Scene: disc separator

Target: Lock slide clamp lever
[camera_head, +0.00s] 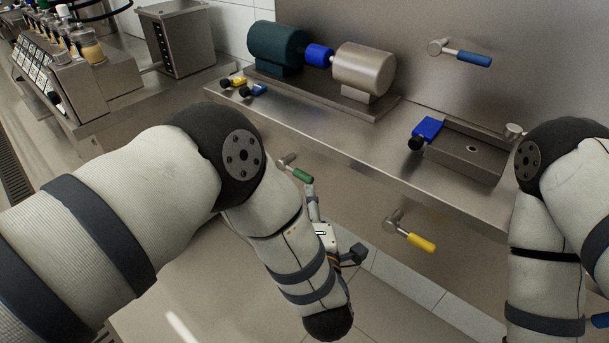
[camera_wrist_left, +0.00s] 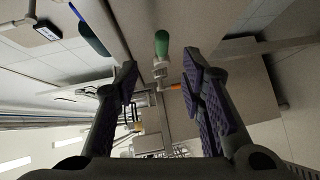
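Several levers show in the head view, and I cannot tell for certain which is the slide clamp lever. A blue block with a black knob (camera_head: 427,130) sits at the left end of a steel tray-like fixture (camera_head: 468,150) on the bench. A green-handled lever (camera_head: 302,175) and a yellow-handled lever (camera_head: 421,242) are on the bench's front. My left gripper (camera_head: 333,225) is just below the green lever, partly hidden by my arm. In the left wrist view its fingers (camera_wrist_left: 160,80) are wide apart and empty, with the green handle (camera_wrist_left: 162,44) beyond them. My right gripper is out of view.
A blue-handled lever (camera_head: 466,57) is on the back wall. A dark green motor (camera_head: 278,44) and a steel cylinder (camera_head: 364,67) stand on the bench. The bench's front edge separates my left gripper from the bench top.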

